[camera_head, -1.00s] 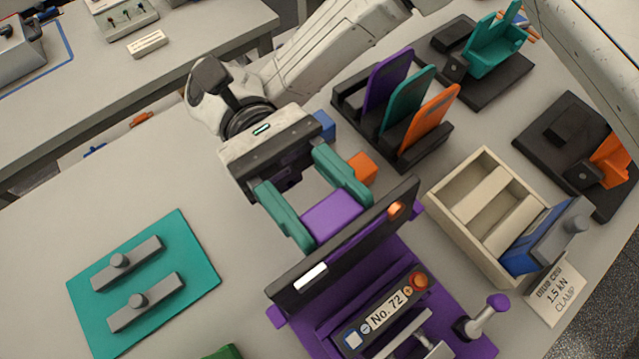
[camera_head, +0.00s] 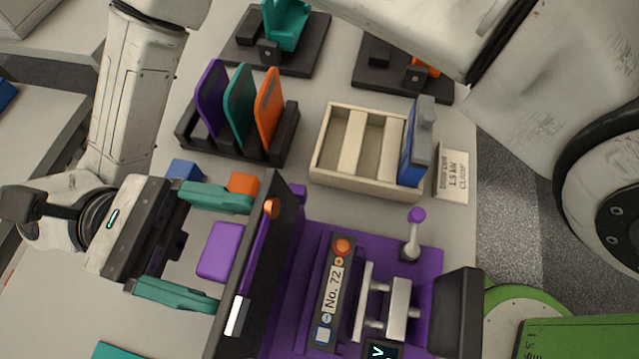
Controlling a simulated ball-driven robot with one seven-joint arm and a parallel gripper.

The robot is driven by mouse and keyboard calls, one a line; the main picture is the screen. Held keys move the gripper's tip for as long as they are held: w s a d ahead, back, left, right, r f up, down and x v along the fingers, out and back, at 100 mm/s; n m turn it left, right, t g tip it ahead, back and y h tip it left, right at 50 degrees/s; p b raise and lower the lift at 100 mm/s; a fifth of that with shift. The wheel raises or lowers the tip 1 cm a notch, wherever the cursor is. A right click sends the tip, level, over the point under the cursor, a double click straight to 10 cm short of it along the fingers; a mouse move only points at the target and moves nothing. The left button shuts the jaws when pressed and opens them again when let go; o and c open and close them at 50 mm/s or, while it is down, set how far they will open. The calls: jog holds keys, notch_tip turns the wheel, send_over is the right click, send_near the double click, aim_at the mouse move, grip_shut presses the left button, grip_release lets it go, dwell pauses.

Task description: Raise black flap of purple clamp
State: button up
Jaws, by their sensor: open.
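The purple clamp (camera_head: 285,297) stands in the lower middle of the head view. Its black flap (camera_head: 262,255) stands up along the clamp's left side, with an orange spot near the top end and a white strip near the bottom end. A cell labelled No. 72 (camera_head: 332,291) lies in the clamp beside a metal clamping part (camera_head: 387,303). My gripper (camera_head: 212,250) is left of the flap, its two teal fingers apart and pointing at it. A purple block (camera_head: 220,250) shows between the fingers, by the flap's left face. Whether the fingertips touch the flap I cannot tell.
A rack of purple, teal and orange plates (camera_head: 237,145) stands behind. A cream box (camera_head: 325,170) holds a blue cell (camera_head: 414,150), with a label card (camera_head: 453,176) beside it. Orange (camera_head: 243,184) and blue (camera_head: 184,170) blocks lie near the gripper. A green surface (camera_head: 580,335) is at lower right.

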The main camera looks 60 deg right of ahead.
aim_at(269, 267)
jog(key=shift+r, duration=0.1)
jog(key=shift+r, duration=0.3)
notch_tip(269, 267, up, 3)
jog(key=shift+f+p, duration=0.1)
jog(key=shift+p, duration=0.9)
jog(key=s+d+r+b, duration=0.2)
jog(key=s+d+r, duration=0.1)
jog(key=s+r, duration=0.6)
jog(key=s, duration=0.4)
jog(key=shift+s+r, duration=0.2)
jog(key=shift+s, duration=0.1)
